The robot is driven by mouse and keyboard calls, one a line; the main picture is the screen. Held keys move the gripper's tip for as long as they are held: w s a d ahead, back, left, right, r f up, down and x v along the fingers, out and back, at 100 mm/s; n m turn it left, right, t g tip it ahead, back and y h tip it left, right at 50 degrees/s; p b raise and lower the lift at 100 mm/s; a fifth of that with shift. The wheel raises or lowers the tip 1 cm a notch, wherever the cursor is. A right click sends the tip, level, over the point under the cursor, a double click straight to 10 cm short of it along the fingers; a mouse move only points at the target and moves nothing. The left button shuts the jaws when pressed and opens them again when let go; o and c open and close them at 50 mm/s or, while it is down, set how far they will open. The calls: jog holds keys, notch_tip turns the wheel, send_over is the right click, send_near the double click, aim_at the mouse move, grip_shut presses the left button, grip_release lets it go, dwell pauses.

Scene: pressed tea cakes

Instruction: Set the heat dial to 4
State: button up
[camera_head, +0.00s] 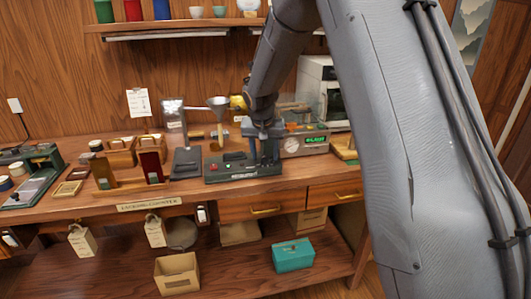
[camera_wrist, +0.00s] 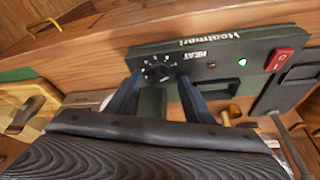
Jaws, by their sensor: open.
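The heat dial (camera_wrist: 157,70) is a small black knob with white marks around it, on the dark green front panel of the heat unit (camera_wrist: 215,50). The word HEAT is printed beside it, upside down in the wrist view. The marks are too small to read, so I cannot tell the setting. My gripper (camera_wrist: 160,77) is open, with one dark blue finger on each side of the dial; I cannot tell if they touch it. In the head view my gripper (camera_head: 263,131) is over the right part of the heat unit (camera_head: 230,172), and the dial is not discernible.
The unit's red switch (camera_wrist: 280,61) and a green light (camera_wrist: 242,63) are on the same panel. A device with a green display (camera_head: 304,143) stands close on the right.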

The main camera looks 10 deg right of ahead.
jog(key=shift+f, duration=0.25)
jog(key=c, duration=1)
jog(key=shift+r+p, duration=0.1)
jog(key=shift+p, duration=0.2)
